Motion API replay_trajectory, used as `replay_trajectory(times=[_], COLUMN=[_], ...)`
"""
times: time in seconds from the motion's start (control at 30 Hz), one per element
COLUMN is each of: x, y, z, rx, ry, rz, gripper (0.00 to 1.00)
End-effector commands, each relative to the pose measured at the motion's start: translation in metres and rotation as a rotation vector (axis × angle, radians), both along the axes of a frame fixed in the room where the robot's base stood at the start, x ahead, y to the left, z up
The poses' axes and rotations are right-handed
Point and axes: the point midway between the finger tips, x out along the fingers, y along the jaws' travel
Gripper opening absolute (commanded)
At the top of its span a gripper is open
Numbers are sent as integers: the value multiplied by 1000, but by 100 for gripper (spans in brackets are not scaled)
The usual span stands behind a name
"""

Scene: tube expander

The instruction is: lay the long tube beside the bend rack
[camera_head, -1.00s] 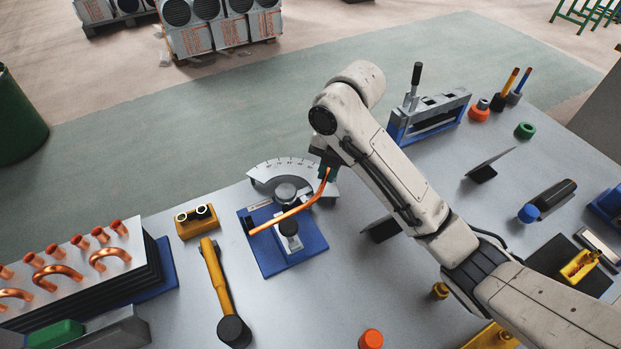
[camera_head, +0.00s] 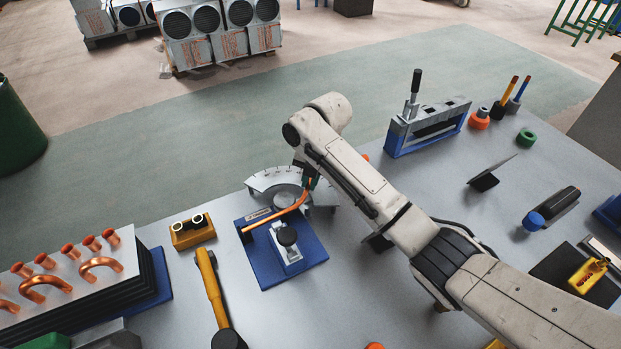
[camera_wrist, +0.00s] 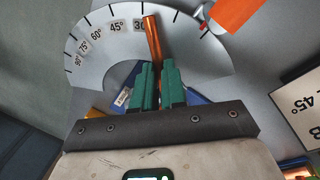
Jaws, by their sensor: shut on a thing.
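The long copper tube (camera_head: 277,220) is in my gripper (camera_head: 308,183), which is shut on its upper right end. The tube slopes down to the left, curved, over the blue-based bender (camera_head: 312,250). I cannot tell whether it touches the bender. In the wrist view the green fingers (camera_wrist: 157,76) close around the tube (camera_wrist: 152,38), which projects over the bender's angle scale (camera_wrist: 95,57). I cannot identify the bend rack with certainty; a finned block with copper U-bends (camera_head: 98,264) stands at the left.
A yellow-handled tool (camera_head: 212,290) and a yellow block with two rings (camera_head: 191,232) lie left of the bender. A blue-framed lever device (camera_head: 428,128) stands at the back right. A card marked 45° (camera_wrist: 300,103) shows in the wrist view.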

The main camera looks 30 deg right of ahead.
Motion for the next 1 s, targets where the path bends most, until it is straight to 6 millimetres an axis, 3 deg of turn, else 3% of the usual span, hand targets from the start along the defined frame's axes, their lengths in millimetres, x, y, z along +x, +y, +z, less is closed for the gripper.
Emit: replay_trajectory(times=[0.27,0.3,0.53,0.93,1.0], x=[0,0,0,0,0], y=[0,0,0,0,-1], z=[-6,-6,-6,-13,2], rx=[-2,-1,-1,-2,0], ry=[-2,-1,-1,-2,-5], rz=[-1,0,0,1,1], gripper=[0,14,36,37,37])
